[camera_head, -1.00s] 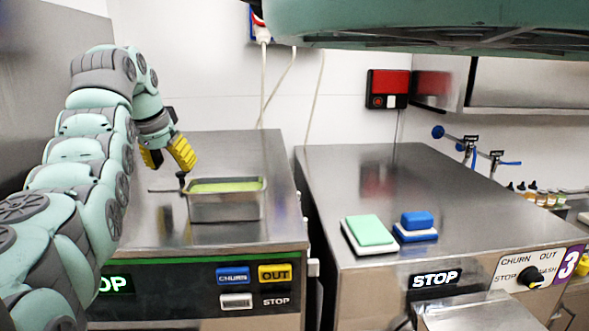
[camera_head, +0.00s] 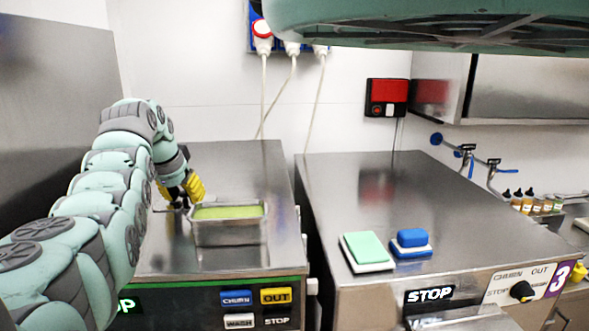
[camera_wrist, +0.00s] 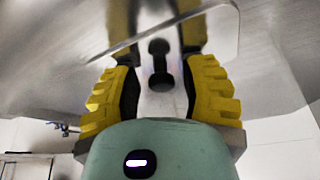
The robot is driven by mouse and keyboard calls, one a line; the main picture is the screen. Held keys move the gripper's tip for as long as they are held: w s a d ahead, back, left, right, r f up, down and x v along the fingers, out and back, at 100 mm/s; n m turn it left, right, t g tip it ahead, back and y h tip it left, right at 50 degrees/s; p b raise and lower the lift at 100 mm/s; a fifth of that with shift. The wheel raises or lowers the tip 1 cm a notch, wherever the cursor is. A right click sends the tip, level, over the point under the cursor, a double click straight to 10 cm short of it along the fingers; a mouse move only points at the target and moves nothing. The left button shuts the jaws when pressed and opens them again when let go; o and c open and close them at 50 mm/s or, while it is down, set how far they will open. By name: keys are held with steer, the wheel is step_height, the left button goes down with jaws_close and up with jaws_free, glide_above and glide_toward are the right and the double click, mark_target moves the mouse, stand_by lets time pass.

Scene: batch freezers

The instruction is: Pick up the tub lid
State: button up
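The tub lid (camera_wrist: 219,36) is a shiny metal plate with a black knob (camera_wrist: 158,66), seen close up in the wrist view. In the head view it lies on the left machine's top, just left of the tub, mostly hidden by my gripper (camera_head: 181,190). The steel tub (camera_head: 230,240) holds a pale green mix. My gripper (camera_wrist: 159,75) is open, with yellow ribbed fingers and dark pads. The knob is between the fingers, with a gap on both sides. The fingers mirror in the lid's surface.
The tub stands close to the right of my gripper. A tall metal panel (camera_head: 55,110) is at the left. The right machine (camera_head: 370,200) carries a green sponge (camera_head: 367,248) and a blue one (camera_head: 412,238). Cables hang on the wall behind.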

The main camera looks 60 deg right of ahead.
jaws_close()
stand_by(0.4)
